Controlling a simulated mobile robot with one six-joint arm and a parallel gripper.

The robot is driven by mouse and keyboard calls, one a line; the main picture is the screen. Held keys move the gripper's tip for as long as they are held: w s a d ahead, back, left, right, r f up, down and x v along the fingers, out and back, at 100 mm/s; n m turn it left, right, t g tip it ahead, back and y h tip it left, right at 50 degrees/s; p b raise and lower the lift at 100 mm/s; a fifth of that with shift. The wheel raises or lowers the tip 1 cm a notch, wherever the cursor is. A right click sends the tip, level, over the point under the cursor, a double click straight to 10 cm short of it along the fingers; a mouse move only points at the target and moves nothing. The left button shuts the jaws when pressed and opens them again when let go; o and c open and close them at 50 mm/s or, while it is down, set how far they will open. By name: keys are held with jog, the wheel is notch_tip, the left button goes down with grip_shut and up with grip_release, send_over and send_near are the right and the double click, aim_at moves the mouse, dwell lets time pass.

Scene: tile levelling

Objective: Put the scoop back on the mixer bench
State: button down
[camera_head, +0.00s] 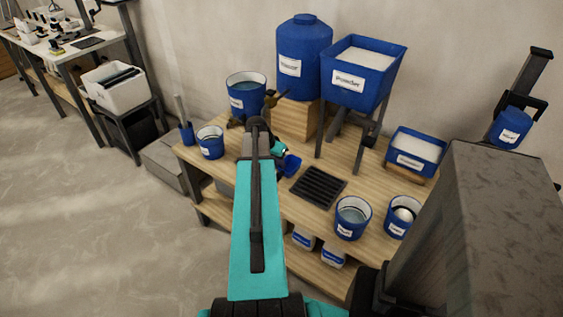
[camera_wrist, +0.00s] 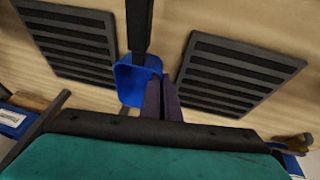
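The blue scoop (camera_head: 291,164) is at the end of my arm, over the mixer bench (camera_head: 305,215). In the wrist view its blue pan (camera_wrist: 130,82) shows between two dark slatted grates, with a dark bar running up from it. My gripper (camera_wrist: 162,98) has its dark fingers close together against the scoop, and they look shut on it. The exact grip is partly hidden. In the head view my arm covers most of the gripper. I cannot tell whether the scoop touches the bench.
One slatted grate (camera_head: 318,187) lies right of the scoop. Blue buckets (camera_head: 353,217) stand at the front right and left. A water barrel (camera_head: 303,57) and powder hopper (camera_head: 362,70) stand behind. A labelled blue tub (camera_head: 415,151) sits at the right.

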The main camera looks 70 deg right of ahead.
jog(key=shift+f+b, duration=0.35)
jog(key=shift+f, duration=0.25)
dwell(0.6)
jog(key=c, duration=1.9)
grip_release()
jog(key=shift+c, duration=0.2)
jog(key=shift+w+a+r+p, duration=0.25)
jog(key=shift+w+r+p, duration=0.1)
jog(key=shift+r, duration=0.3)
jog(key=p+v, duration=0.3)
jog(key=v, duration=0.3)
jog(key=shift+s+r, duration=0.15)
jog(key=shift+r, duration=0.15)
jog(key=shift+a, duration=0.1)
